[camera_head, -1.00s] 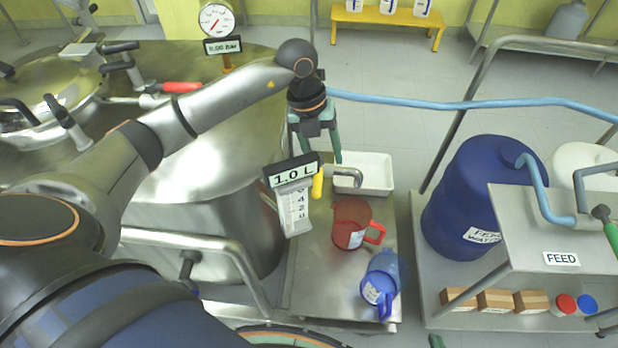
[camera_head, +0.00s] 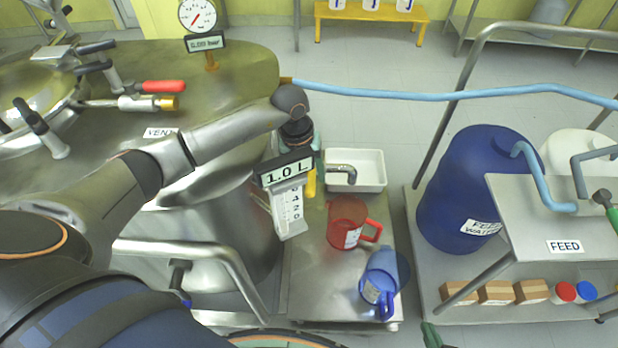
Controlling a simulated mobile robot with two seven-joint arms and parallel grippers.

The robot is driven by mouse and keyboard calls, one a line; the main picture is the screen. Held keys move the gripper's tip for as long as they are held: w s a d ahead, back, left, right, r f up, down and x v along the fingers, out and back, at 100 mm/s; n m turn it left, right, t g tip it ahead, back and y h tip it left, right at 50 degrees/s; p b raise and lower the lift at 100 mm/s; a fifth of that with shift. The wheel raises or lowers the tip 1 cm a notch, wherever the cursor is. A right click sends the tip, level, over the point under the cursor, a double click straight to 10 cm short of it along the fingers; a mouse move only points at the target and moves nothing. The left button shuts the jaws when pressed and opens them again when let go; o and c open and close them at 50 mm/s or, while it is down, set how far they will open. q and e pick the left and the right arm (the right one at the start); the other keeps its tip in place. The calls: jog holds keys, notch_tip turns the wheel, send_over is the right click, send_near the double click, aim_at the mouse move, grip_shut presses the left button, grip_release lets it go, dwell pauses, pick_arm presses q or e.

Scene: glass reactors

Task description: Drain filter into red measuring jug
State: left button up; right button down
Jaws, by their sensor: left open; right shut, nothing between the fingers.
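The red measuring jug (camera_head: 345,222) stands upright on the low steel table, its handle to the right. Behind it, a curved metal outlet spout (camera_head: 347,172) reaches over a white tray. A yellow handle (camera_head: 311,184) stands at the spout's left, partly hidden. A white level scale (camera_head: 289,212) with a "1.0 L" display (camera_head: 286,170) is in front. My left gripper (camera_head: 312,158) points down behind the display, close to the yellow handle; its open fingers are partly hidden and contact cannot be told.
A blue jug (camera_head: 381,281) stands in front of the red jug. The white tray (camera_head: 371,184) is at the table's back. A steel rail (camera_head: 215,247) is at left; a blue drum (camera_head: 466,190) and the feed stand (camera_head: 550,212) are at right.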

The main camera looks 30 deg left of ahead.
pick_arm(q)
jog(key=shift+d+f, duration=0.1)
jog(key=shift+f, duration=0.6)
grip_shut()
dwell(1.0)
